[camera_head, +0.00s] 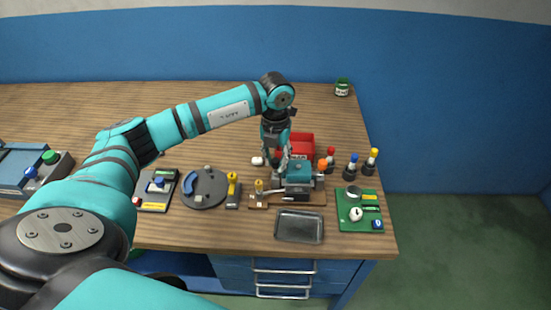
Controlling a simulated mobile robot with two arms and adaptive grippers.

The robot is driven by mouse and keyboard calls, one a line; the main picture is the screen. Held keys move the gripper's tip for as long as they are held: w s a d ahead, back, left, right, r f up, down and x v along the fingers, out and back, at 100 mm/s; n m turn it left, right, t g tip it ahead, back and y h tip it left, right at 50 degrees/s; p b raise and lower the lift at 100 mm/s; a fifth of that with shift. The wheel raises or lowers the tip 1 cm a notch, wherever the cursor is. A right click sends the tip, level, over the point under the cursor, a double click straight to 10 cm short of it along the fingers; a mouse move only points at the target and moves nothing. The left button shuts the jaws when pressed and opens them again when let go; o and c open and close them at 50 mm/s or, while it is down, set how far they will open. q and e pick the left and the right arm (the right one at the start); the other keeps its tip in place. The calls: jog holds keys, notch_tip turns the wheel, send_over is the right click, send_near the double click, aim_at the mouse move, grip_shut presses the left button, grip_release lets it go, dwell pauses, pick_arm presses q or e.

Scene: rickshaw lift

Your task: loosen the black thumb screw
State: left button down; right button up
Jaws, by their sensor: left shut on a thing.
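A small fixture with a teal block (299,174) and an orange knob (322,163) stands on a wooden board (312,198) near the right end of the bench. My left arm reaches in from the left and bends down over it. My left gripper (277,163) points down at the left side of the teal block and is shut on a small dark part there, which looks like the black thumb screw. The fingers largely hide that part. My right gripper is not in view.
A red bin (302,145) stands behind the fixture and an empty metal tray (299,227) lies in front. Several colour-topped screwdrivers (352,166) and a green board (359,210) are to the right. The back left bench is clear.

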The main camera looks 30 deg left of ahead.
aim_at(276, 160)
pick_arm(q)
jog(key=shift+w+r, duration=0.1)
jog(key=shift+r, duration=0.05)
jog(key=c, duration=1.1)
grip_release()
notch_tip(276, 160, up, 12)
